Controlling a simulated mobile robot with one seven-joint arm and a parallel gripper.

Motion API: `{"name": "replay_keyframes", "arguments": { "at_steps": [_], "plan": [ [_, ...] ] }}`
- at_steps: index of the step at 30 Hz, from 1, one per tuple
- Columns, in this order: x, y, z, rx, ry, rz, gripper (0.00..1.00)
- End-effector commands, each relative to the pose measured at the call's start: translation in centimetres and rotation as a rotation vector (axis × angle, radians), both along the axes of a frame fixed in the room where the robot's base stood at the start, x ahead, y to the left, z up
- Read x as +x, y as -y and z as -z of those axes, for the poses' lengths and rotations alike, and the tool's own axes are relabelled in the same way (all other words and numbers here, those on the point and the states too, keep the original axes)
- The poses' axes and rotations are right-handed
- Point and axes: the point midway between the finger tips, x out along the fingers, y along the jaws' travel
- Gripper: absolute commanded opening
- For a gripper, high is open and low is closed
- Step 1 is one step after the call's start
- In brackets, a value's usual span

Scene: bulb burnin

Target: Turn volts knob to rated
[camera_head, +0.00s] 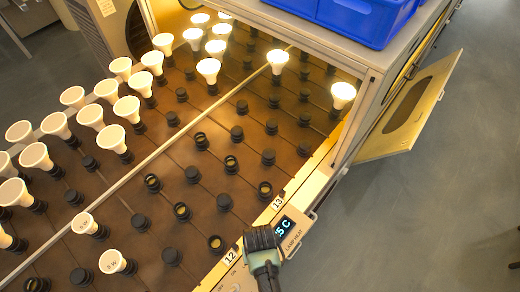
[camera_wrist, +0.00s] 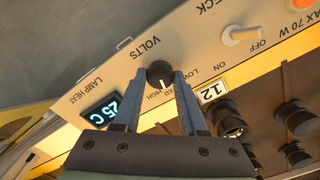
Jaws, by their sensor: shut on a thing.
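The volts knob (camera_wrist: 160,74) is a small round black knob with a white pointer mark, on the cream front panel below the word VOLTS in the wrist view. The mark points down the picture, between my fingers, roughly toward partly hidden lettering that looks like the end of RATED, beside HIGH. LOW is printed to the right. My gripper (camera_wrist: 161,80) is shut on the knob, one blue-grey finger on each side. In the head view my gripper (camera_head: 262,238) is at the panel edge between labels 12 and 13, and it hides the knob.
A lamp heat display (camera_wrist: 101,110) reading 25 C is left of the knob. Behind the panel is a rack of black sockets (camera_head: 224,202), with white bulbs (camera_head: 113,138), some lit. An open door panel (camera_head: 410,108) is at right.

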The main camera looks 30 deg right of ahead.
Motion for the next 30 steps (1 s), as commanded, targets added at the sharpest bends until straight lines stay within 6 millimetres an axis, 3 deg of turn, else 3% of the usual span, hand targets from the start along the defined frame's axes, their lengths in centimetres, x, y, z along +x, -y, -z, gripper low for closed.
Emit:
{"name": "replay_keyframes", "arguments": {
  "at_steps": [12, 27, 28, 30],
  "plan": [
    [0.10, -0.01, -0.11, 0.000, 0.002, -0.183, 0.00],
    [0.14, -0.01, -0.06, -0.001, 0.004, -0.204, 0.00],
    [0.14, -0.01, -0.06, -0.001, 0.004, -0.204, 0.43],
    [0.13, -0.02, -0.06, -0.001, 0.004, -0.204, 0.56]
  ]
}}
